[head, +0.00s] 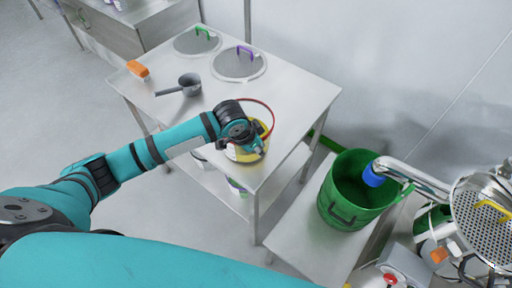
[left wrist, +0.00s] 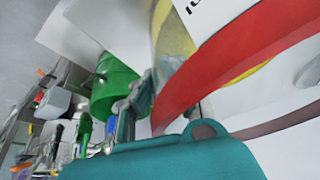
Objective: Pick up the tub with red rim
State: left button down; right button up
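The tub with red rim (head: 269,112) stands on the steel table near its front right corner. It has a yellow and white body, and my left wrist hides much of it. In the left wrist view its red rim (left wrist: 240,52) is very close and fills the upper right, with yellow and white wall beside it. My left gripper (head: 257,148) is at the tub, over its near side. A grey finger part shows beside the rim in the left wrist view, but whether the fingers are closed on the tub is hidden. My right gripper is out of view.
The steel table (head: 302,98) also holds a grey scoop (head: 189,80), an orange-handled brush (head: 138,69) and two round lids (head: 238,67). A green bucket (head: 345,203) stands on a lower bench to the right, beside a steel pipe (head: 415,179) and machine.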

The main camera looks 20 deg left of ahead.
pick_arm(q)
jog(key=shift+w+r, duration=0.1)
jog(key=shift+r, duration=0.45)
jog(key=s+d+r+b, duration=0.3)
jog(key=s+d, duration=0.8)
jog(key=s, duration=0.1)
jog(key=shift+b, duration=0.4)
jog(key=shift+r, duration=0.1)
